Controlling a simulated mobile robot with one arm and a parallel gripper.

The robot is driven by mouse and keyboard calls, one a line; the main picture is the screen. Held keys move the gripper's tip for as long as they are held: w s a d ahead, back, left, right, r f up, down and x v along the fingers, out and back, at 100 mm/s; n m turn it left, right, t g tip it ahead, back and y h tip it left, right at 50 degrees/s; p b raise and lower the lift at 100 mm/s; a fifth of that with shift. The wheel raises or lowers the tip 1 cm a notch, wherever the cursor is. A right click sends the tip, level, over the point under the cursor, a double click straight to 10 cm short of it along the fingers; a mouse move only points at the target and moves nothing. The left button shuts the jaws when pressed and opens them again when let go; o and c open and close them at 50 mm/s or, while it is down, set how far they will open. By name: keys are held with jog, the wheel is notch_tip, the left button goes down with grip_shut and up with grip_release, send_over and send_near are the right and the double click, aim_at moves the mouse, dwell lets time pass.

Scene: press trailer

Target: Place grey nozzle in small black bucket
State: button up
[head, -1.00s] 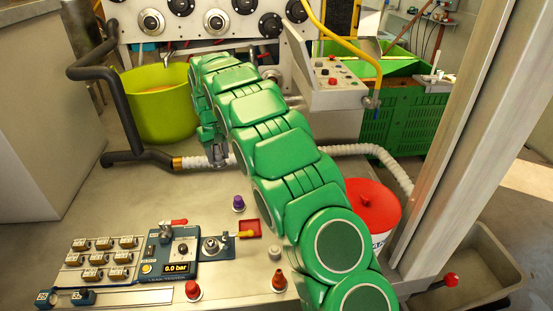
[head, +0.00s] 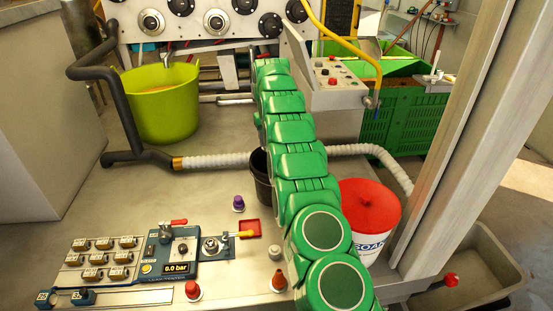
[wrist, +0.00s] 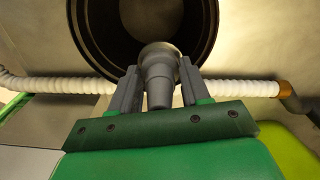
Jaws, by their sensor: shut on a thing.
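The grey nozzle (wrist: 157,85) is held between the two fingers of my gripper (wrist: 159,74) in the wrist view. The small black bucket (wrist: 82,38) opens beyond it, and the nozzle's far end overlaps the bucket's near rim and dark inside. I cannot tell how high the nozzle is above the bucket. In the head view the bucket (head: 261,180) stands on the floor plate, mostly hidden behind my green arm. My gripper and the nozzle are hidden there.
A white ribbed hose (head: 215,161) runs behind the bucket. A red-lidded white bucket (head: 370,205) stands right of my arm. A purple nozzle (head: 239,203) and a red tray (head: 250,227) are nearer. A lime tub (head: 160,105) stands at the back left.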

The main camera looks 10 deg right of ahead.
jog(key=shift+w+d+f, duration=0.15)
jog(key=shift+w+d, duration=0.05)
jog(key=shift+d, duration=0.5)
jog(key=shift+w+d+f, duration=0.1)
jog(key=shift+w+d, duration=0.05)
jog(key=shift+d, duration=0.5)
jog(key=shift+a+f, duration=0.1)
jog(key=shift+f, duration=1.25)
notch_tip(320, 180, down, 18)
jog(key=shift+f, duration=0.1)
jog(key=shift+f, duration=0.15)
jog(key=o, duration=1.2)
